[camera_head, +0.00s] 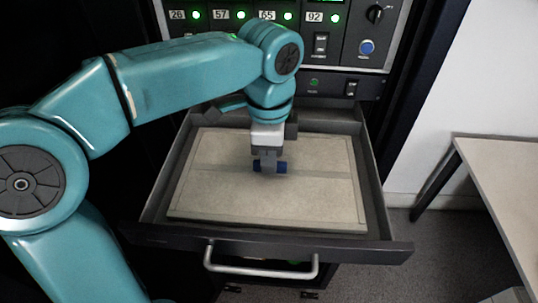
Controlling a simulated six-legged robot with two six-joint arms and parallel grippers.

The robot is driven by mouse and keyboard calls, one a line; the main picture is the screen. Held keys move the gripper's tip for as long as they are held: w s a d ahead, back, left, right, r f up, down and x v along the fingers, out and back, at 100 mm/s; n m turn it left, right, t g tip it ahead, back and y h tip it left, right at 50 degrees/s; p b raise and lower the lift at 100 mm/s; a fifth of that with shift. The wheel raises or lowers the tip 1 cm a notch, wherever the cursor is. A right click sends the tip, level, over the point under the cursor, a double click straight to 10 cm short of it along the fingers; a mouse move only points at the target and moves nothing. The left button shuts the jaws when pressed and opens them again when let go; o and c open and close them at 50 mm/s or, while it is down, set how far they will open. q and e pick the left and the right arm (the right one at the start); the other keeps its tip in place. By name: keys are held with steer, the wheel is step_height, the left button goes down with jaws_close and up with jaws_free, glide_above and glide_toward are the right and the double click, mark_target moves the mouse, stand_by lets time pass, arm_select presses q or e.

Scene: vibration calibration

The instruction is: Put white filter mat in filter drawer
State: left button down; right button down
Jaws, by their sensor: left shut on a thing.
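The white filter mat (224,200) looks pale beige and lies flat inside the open filter drawer (160,215). It covers most of the drawer's floor, with its edges close to the drawer walls. A thin raised line crosses its middle. My left gripper (269,167) points down over the middle of the mat, its blue fingertips shut on the mat at that line. The fingers hide the exact gripping spot. My right gripper is not in view.
The drawer's front has a metal handle (262,268). Behind the drawer stands a control panel with green lights, numbered labels, switches, a black knob (375,14) and a blue button (367,47). A light-topped table (508,185) stands at the right, with grey floor between.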

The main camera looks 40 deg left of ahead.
arm_select(q)
steer(key=shift+w+f, duration=0.15)
steer(key=shift+f, duration=0.05)
steer(key=c, duration=1.1)
jaws_free()
steer(key=shift+d+r, duration=0.15)
steer(key=shift+c, duration=0.2)
steer(key=shift+o, duration=0.3)
steer(key=shift+s, duration=0.4)
steer(key=shift+w+r, duration=0.1)
steer(key=shift+w, duration=0.15)
steer(key=shift+w+r, duration=0.1)
steer(key=shift+r, duration=0.25)
step_height(320, 180, up, 11)
steer(key=shift+s+r, duration=0.15)
steer(key=shift+s, duration=0.25)
steer(key=shift+w, duration=0.1)
